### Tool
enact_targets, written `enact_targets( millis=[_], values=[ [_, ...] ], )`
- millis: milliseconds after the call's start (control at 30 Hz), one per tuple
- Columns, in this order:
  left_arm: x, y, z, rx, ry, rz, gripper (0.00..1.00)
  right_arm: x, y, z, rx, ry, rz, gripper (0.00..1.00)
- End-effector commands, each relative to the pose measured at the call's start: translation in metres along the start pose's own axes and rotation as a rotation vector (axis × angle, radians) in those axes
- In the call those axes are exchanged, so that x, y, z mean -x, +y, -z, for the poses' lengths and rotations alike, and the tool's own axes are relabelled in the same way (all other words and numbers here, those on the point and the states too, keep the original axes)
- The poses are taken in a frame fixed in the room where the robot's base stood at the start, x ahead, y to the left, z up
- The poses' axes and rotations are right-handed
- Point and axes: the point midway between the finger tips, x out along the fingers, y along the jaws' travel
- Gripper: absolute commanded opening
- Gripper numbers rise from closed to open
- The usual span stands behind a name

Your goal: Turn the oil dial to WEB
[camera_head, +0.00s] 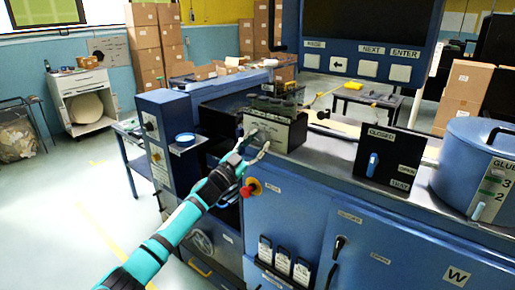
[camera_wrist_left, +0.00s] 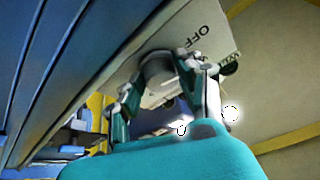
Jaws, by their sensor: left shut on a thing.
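In the left wrist view my left gripper (camera_wrist_left: 165,92) is shut on a grey round knob, the oil dial (camera_wrist_left: 157,66), with a finger on each side. The dial sits on a pale plate (camera_wrist_left: 208,22) reading OFF, with another label, partly hidden, by the right finger. Where the dial points is hidden by the fingers. In the head view the dial is hard to make out. My right gripper is not in view.
A black switch panel (camera_head: 388,160) and a blue glue pot (camera_head: 480,160) are on the right. The floor at left is open.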

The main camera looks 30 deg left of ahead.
Motion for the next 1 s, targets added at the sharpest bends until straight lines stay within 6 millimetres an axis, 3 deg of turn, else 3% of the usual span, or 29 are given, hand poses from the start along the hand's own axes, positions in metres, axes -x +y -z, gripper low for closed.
enact_targets(
  millis=[500,1000],
  values=[
    [0.0,-0.004,-0.001,-0.362,0.031,-0.144,0.03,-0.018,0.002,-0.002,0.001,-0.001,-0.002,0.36],
    [0.0,-0.004,0.0,-0.47,0.04,-0.188,0.03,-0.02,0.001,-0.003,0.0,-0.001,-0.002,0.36]
  ],
)
